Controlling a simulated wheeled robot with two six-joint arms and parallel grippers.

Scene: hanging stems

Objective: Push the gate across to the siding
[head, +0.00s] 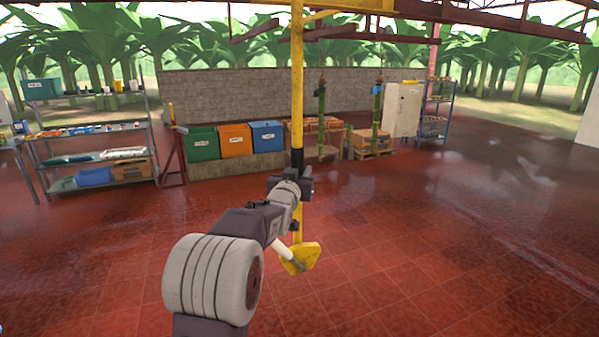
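A yellow pole (297,75) hangs upright from the overhead rails in the middle of the head view. It has a black sleeve (297,157) and a yellow plate (306,260) near its lower end. A short yellow rail piece (322,14) shows near the pole's top; I cannot tell whether this is the gate. My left gripper (305,186) is at the pole, around the sleeve's lower end. Its fingers are small and dark against the pole, so I cannot tell whether they are closed on it. My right gripper is out of view.
Green, orange and blue bins (236,140) stand by a stone wall (260,95). Shelves (95,145) are at left. Two green stems (321,110) hang near pallets (372,150). A white cabinet (403,108) stands right. The red floor (450,230) is clear.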

